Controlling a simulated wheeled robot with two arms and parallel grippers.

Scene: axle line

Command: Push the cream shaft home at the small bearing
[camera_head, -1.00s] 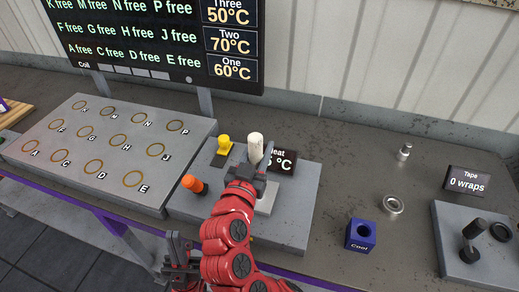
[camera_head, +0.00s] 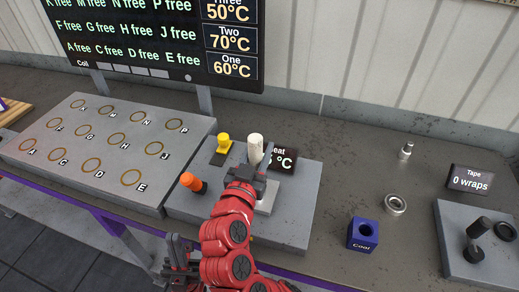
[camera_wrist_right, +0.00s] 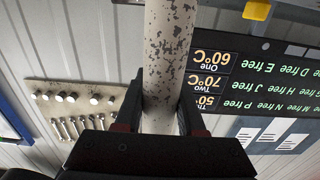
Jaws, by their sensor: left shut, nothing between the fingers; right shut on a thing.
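The cream shaft (camera_head: 255,148) stands nearly upright over the grey heater block, its top end showing in the head view. My right gripper (camera_head: 252,176) is shut on it; the red arm and gripper hide its lower part. In the right wrist view the shaft (camera_wrist_right: 168,60), speckled with dark marks, runs between the two fingers. A metal ring (camera_head: 395,204) lies flat on the bench to the right; I cannot tell if it is the small bearing. My left gripper (camera_head: 178,252) is shut and empty, low at the bench's front edge, partly hidden by the right arm.
The heater block (camera_head: 285,232) carries an orange knob (camera_head: 193,182), a yellow knob (camera_head: 225,144) and a partly covered display. A lettered tray (camera_head: 60,180) is left.

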